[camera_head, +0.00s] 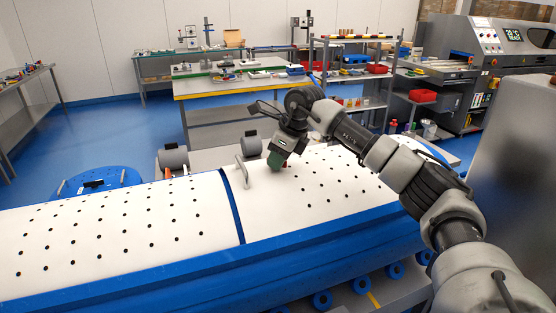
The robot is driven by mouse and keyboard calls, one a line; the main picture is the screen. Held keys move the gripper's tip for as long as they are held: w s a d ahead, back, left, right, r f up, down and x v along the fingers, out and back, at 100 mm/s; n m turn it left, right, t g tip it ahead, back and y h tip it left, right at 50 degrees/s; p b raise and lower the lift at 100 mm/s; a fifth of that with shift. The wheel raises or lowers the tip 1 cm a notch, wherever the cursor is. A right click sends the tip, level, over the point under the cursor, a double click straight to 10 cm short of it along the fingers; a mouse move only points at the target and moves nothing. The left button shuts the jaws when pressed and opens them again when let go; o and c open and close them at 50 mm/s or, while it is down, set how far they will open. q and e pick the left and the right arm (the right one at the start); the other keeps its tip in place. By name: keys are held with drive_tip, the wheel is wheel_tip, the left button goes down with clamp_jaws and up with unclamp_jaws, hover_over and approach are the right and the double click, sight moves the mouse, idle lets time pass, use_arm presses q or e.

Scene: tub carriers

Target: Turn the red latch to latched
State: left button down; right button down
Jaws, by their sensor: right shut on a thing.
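A small bit of the red latch (285,164) shows at the tip of my right gripper (281,163), on the far side of the white, hole-dotted tub carrier (320,195). The right gripper points down at it and is shut on it. The gripper and a green part beside the fingertips hide most of the latch, so I cannot tell which way it is turned. My left gripper is not in view.
A grey handle (243,171) stands up by the seam between the two white covers. A blue rail (200,270) runs along the near side. Workbenches (235,88) and a shelf rack (352,75) stand behind. Blue floor (95,130) is free at the left.

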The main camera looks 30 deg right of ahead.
drive_tip(key=m+h, duration=0.1)
drive_tip(key=m, duration=0.1)
drive_tip(key=m+t+h+b, duration=0.1)
drive_tip(key=m, duration=0.2)
drive_tip(key=shift+r+m, duration=0.1)
drive_tip(key=shift+m, duration=0.2)
drive_tip(key=shift+m+h+b, duration=0.45)
drive_tip(key=shift+m+h, duration=0.35)
drive_tip(key=shift+m, duration=1.3)
drive_tip(key=shift+r, duration=0.1)
drive_tip(key=c, duration=1.1)
unclamp_jaws()
drive_tip(key=shift+a, duration=0.1)
drive_tip(key=b+v, duration=0.2)
drive_tip(key=v, duration=0.8)
drive_tip(key=shift+s+a+r, duration=0.1)
drive_tip(key=shift+r, duration=0.2)
